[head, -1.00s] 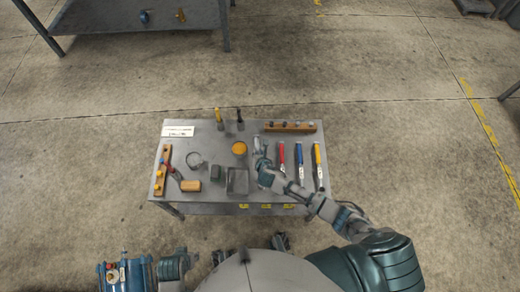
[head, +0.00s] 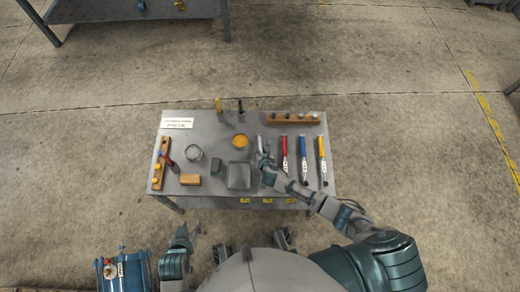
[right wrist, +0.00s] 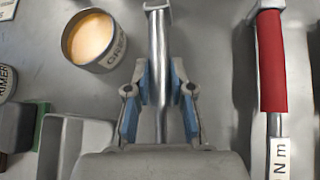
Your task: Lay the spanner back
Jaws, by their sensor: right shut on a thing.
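The spanner (right wrist: 158,55) is a plain silver bar with a wider end at the top of the right wrist view. My right gripper (right wrist: 158,95) is shut on its shaft, with blue pads on both sides. In the head view my right gripper (head: 266,163) is over the grey table (head: 225,128), between the orange-topped tin and the red-handled tool. Whether the spanner touches the table top cannot be told. Its lower end is hidden by my gripper. My left gripper (head: 194,230) is in front of the table, away from the tools; its fingers are too small to read.
Red (head: 284,152), blue (head: 303,152) and yellow (head: 321,152) handled tools lie to the right. A wooden rack (head: 292,118) stands at the back.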

